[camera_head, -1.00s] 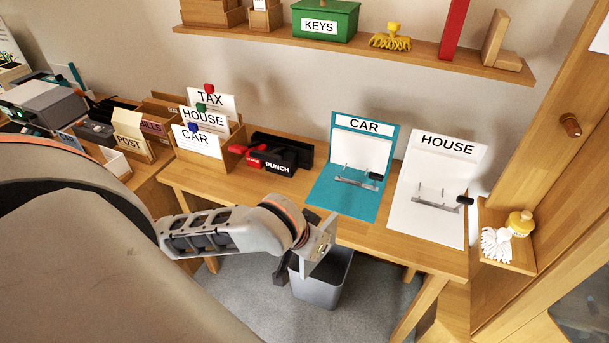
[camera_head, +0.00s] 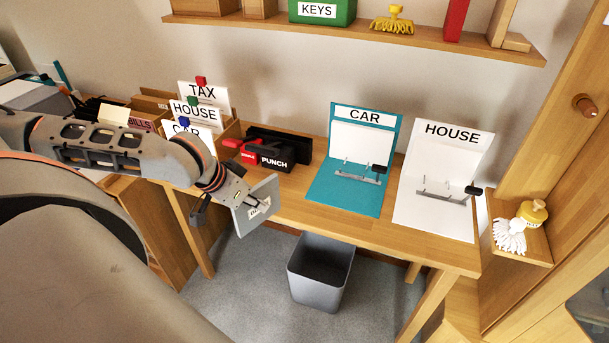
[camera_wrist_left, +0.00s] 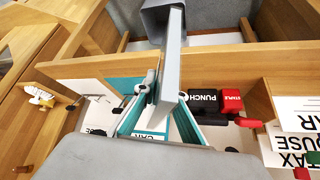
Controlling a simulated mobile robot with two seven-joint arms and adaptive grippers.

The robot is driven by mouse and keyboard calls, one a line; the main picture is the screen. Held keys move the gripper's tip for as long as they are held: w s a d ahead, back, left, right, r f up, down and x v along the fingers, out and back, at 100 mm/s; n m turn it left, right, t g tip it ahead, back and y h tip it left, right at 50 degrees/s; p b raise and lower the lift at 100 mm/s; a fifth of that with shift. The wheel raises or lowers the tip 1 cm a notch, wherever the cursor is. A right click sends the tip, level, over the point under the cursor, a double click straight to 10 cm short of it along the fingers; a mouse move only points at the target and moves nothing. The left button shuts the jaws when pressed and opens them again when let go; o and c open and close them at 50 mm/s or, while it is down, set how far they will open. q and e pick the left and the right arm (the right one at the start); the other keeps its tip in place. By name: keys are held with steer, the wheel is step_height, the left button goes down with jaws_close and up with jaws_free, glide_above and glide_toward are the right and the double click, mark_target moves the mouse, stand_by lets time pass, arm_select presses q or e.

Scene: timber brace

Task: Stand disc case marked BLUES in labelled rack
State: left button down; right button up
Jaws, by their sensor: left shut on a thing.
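A thin grey disc case (camera_head: 258,206) with a small pale label is held in the air in front of the desk's front edge. The lettering on its label is too small to read. My left gripper (camera_head: 238,204) is shut on one edge of the case. In the left wrist view the case (camera_wrist_left: 171,62) shows nearly edge-on, reaching away from the fingers (camera_wrist_left: 152,98). I cannot make out a disc rack in these views. My right gripper is not in view.
A grey bin (camera_head: 319,275) stands on the floor. On the desk are a punch (camera_head: 275,157), a teal CAR board (camera_head: 324,190), a white HOUSE board (camera_head: 415,213) and card folders labelled TAX, HOUSE and CAR (camera_head: 205,95). A shelf (camera_head: 400,40) runs above.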

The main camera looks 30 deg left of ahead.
arm_select(q)
steer(key=w+a, duration=0.2)
steer(key=w, duration=0.7)
steer(key=w+a, duration=0.2)
steer(key=w, duration=0.7)
steer(key=f, duration=0.3)
steer(key=f+b, duration=0.1)
steer(key=f, duration=0.3)
steer(key=shift+w+a+b, duration=0.2)
steer(key=shift+b, duration=0.1)
steer(key=shift+w, duration=0.25)
steer(key=shift+f, duration=0.1)
steer(key=c, duration=2.4)
jaws_free()
steer(key=shift+o, duration=0.2)
